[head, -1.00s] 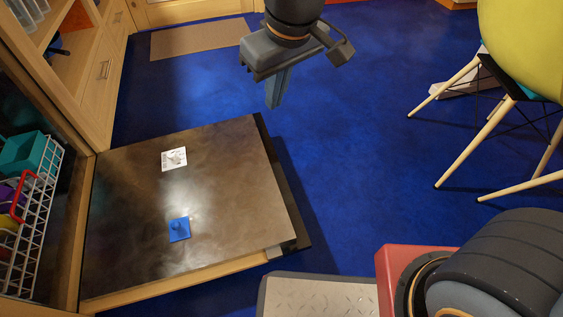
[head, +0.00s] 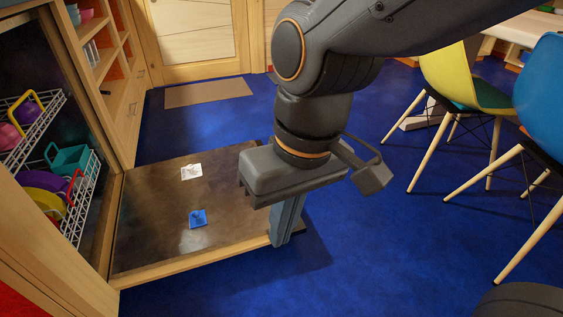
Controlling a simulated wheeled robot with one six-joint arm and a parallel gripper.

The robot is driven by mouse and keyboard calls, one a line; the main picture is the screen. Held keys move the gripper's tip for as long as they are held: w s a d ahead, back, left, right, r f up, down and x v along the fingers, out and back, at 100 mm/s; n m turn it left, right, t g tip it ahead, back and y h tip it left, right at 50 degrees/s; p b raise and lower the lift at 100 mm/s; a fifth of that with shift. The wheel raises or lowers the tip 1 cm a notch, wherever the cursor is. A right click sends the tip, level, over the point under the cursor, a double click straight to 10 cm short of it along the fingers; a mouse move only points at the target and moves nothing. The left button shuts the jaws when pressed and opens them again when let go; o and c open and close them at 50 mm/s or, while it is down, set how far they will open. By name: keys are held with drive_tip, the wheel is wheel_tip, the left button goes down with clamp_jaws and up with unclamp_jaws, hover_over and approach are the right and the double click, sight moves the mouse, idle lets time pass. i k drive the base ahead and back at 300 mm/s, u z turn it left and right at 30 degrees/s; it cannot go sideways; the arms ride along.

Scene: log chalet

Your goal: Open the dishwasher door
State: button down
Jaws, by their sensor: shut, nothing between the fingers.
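The dishwasher door (head: 150,225) is folded down flat, with its dark inner face up and its wooden edge toward me. It carries a white square fitting (head: 191,172) and a blue one (head: 198,219). The dishwasher opening at the left shows a dark interior and racks of dishes. My gripper (head: 283,238) is shut and empty, pointing down at the right, outer end of the door. It hides part of that end, and I cannot tell whether it touches the door.
The upper rack (head: 25,125) and lower rack (head: 78,222) are inside the dishwasher. Wooden shelves and drawers (head: 124,115) stand beyond it. A yellow chair (head: 455,72) and a blue chair (head: 545,85) stand at the right. Blue floor (head: 365,240) is clear between the chairs and door.

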sight(154, 239)
drive_tip(key=z, duration=0.75)
drive_tip(key=i, duration=0.8)
drive_tip(key=u, duration=0.45)
drive_tip(key=i, duration=0.6)
drive_tip(key=u, duration=0.55)
